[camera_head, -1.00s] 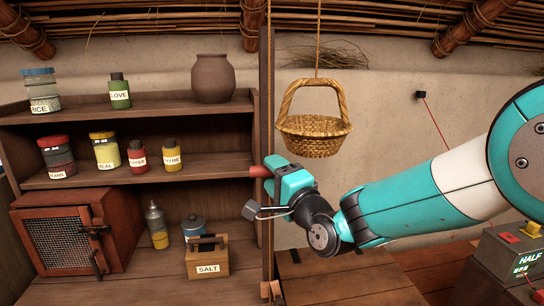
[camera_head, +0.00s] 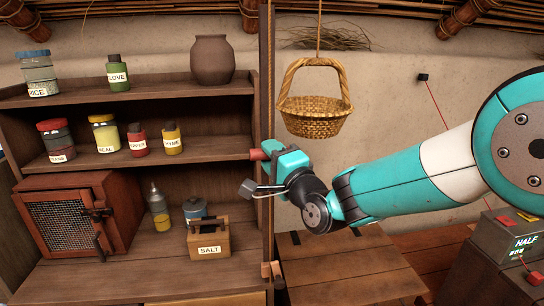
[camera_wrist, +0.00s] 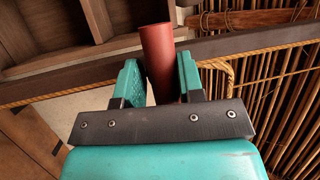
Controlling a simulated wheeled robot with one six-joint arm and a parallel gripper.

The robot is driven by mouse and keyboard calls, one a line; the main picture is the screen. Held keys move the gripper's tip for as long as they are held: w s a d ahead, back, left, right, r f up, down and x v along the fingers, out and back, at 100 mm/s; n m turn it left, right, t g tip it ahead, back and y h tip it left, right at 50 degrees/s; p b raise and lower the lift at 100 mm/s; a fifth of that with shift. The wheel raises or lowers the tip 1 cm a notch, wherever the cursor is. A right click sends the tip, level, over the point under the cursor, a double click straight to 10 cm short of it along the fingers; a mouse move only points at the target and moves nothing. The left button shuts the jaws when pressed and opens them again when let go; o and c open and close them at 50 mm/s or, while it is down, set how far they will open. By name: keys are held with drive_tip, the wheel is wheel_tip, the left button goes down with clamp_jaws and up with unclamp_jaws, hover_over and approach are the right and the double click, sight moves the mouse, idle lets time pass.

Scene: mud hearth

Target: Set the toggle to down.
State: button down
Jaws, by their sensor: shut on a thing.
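My gripper (camera_head: 266,153) is at the post on the shelf's right side, below and left of the hanging basket. Its two green fingers are closed on a plain dark red cylinder (camera_head: 256,154). In the wrist view the cylinder (camera_wrist: 158,52) sticks out beyond the fingers (camera_wrist: 160,85). I cannot tell whether this cylinder is loose or fixed. I cannot make out a toggle for certain. A wooden bracket-like piece (camera_head: 271,269) is on the post below my gripper. A box marked HALF (camera_head: 522,240) with a red piece on top stands at the far right.
The wooden shelf (camera_head: 215,159) holds several labelled jars, a clay pot (camera_head: 212,60), a mesh-front cabinet (camera_head: 75,225) and a SALT box (camera_head: 209,242). A wicker basket (camera_head: 314,118) hangs right of the post. A small dark wall box (camera_head: 422,77) trails a red line.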

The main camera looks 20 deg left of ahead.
wheel_tip(320, 180, down, 30)
drive_tip(key=b, duration=2.4)
drive_tip(key=shift+f, duration=0.15)
drive_tip(key=c, duration=0.9)
unclamp_jaws()
wheel_tip(320, 180, up, 31)
drive_tip(key=p, duration=2.5)
drive_tip(key=shift+f, duration=0.1)
